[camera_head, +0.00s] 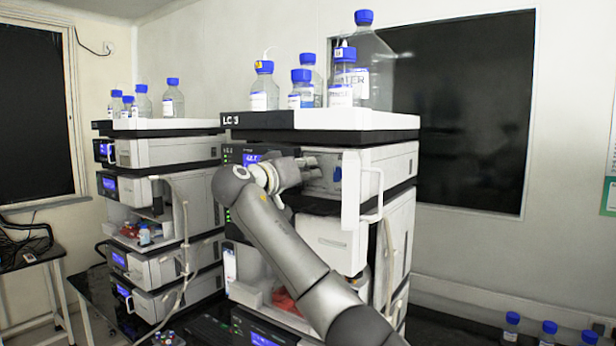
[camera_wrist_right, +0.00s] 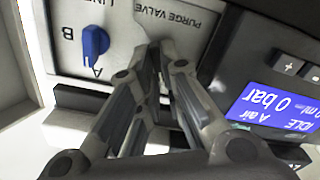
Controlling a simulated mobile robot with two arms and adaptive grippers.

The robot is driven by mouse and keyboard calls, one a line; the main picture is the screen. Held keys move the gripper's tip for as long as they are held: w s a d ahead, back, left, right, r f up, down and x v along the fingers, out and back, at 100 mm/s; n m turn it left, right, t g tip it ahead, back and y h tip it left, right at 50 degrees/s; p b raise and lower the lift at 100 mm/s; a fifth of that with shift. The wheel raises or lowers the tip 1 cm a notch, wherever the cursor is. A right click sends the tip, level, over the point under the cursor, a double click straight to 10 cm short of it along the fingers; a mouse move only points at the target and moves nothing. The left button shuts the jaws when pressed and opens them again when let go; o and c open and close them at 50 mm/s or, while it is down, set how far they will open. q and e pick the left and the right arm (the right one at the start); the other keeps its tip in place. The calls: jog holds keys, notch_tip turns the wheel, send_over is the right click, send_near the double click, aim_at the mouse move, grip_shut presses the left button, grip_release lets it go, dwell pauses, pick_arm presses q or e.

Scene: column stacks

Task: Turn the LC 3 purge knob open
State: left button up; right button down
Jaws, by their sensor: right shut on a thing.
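The LC 3 stack (camera_head: 232,119) stands in the middle of the head view. My right arm reaches up to its upper module, and my right gripper (camera_head: 310,168) is at the front panel there. In the wrist view the fingers (camera_wrist_right: 158,50) come together at the panel just under the "PURGE VALVE" label (camera_wrist_right: 188,18). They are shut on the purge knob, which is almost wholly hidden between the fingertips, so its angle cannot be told. My left gripper is not in view.
A blue line selector knob (camera_wrist_right: 95,41) with A and B marks sits beside the fingers. A lit blue display (camera_wrist_right: 272,106) is on the other side. A white door handle (camera_head: 372,195) juts out at right. Bottles (camera_head: 263,88) stand on top. Another stack (camera_head: 160,152) stands at left.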

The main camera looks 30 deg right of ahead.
jog(key=shift+w+a+f+n+b, duration=0.1)
jog(key=shift+n+b, duration=0.1)
jog(key=shift+n, duration=1.8)
jog(key=shift+w+d+f+n+b, duration=0.1)
jog(key=shift+f+n+b, duration=0.05)
jog(key=shift+n, duration=1.85)
jog(key=shift+a+f+n+b, duration=0.1)
jog(key=shift+n+b, duration=0.1)
jog(key=shift+n, duration=1.8)
jog(key=c, duration=1.6)
grip_release()
jog(key=shift+a, duration=0.1)
